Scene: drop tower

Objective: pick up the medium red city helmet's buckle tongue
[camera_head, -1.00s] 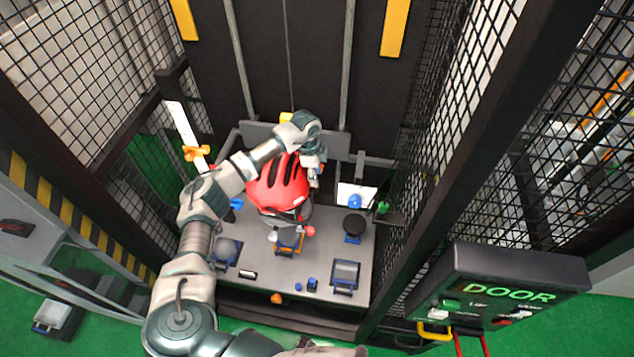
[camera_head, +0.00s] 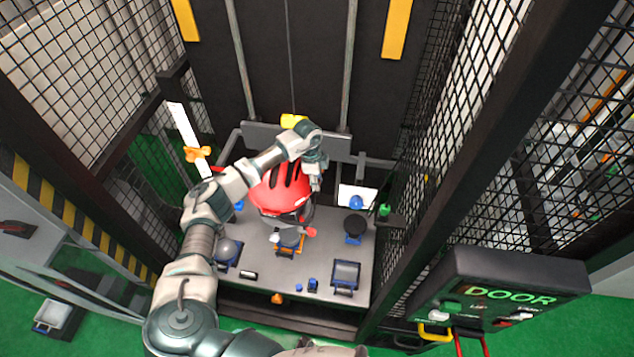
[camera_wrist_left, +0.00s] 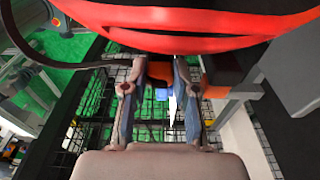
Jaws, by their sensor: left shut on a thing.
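The red helmet (camera_head: 270,196) with dark vents sits on a grey support at the middle of the grey platform, below my left forearm. Its rim also fills the top of the left wrist view (camera_wrist_left: 200,24). My left gripper (camera_head: 316,187) points down at the helmet's right side. In the wrist view its two fingers (camera_wrist_left: 160,72) stand a little apart just under the rim, shut on a small dark thing that I take for the buckle tongue; its shape is mostly hidden. My right gripper is not in view.
The platform (camera_head: 325,222) carries several small fixtures, including a black round pad (camera_head: 354,225) and a dark block (camera_head: 346,274). Mesh walls (camera_head: 440,110) close both sides. A DOOR control box (camera_head: 515,275) stands at the front right.

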